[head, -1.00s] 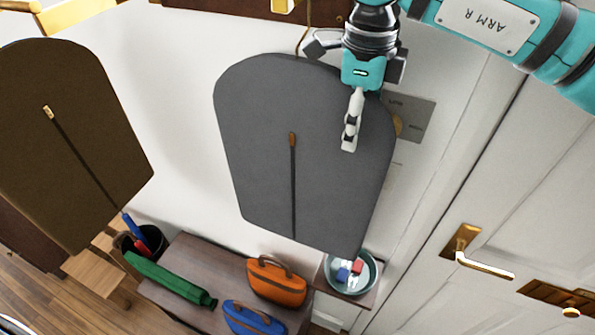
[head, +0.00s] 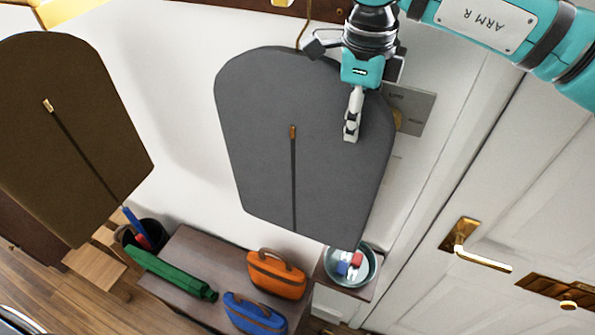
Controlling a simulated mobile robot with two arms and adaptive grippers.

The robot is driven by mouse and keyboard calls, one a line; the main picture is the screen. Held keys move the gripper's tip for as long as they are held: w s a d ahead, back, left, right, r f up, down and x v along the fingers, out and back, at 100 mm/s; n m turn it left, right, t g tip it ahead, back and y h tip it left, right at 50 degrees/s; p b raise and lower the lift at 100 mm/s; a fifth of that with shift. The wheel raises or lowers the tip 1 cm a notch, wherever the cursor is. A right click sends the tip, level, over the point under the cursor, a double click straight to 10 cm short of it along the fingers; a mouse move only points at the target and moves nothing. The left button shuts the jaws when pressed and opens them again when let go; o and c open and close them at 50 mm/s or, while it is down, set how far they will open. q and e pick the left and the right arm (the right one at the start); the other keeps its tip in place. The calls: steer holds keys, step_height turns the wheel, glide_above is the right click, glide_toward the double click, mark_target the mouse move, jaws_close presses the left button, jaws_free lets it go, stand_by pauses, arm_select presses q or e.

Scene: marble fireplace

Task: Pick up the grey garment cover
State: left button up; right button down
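The grey garment cover (head: 265,175) hangs in the middle of the head view, with a dark zip line and a brown pull down its front. A thin brown cord runs from its top to the rail above. My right gripper (head: 352,115) is at the cover's upper right. One pale finger lies in front of the grey face, pointing down. The other finger is not clearly visible, so I cannot tell whether the gripper is shut on the cover. My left gripper is not in view.
A brown garment cover (head: 70,150) hangs at the left. Below are a dark bench (head: 205,255) with a green rolled item (head: 170,273), an orange bag (head: 276,275) and a blue bag (head: 255,314). A bowl (head: 368,280) stands right of them. A white door (head: 530,190) fills the right.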

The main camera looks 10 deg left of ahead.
steer(key=shift+r, duration=0.15)
steer(key=s+d+r+b, duration=0.3)
steer(key=s+d+b, duration=0.7)
steer(key=s+d, duration=0.2)
steer(key=shift+s+d+r, duration=0.15)
steer(key=shift+s, duration=0.5)
stand_by(1.4)
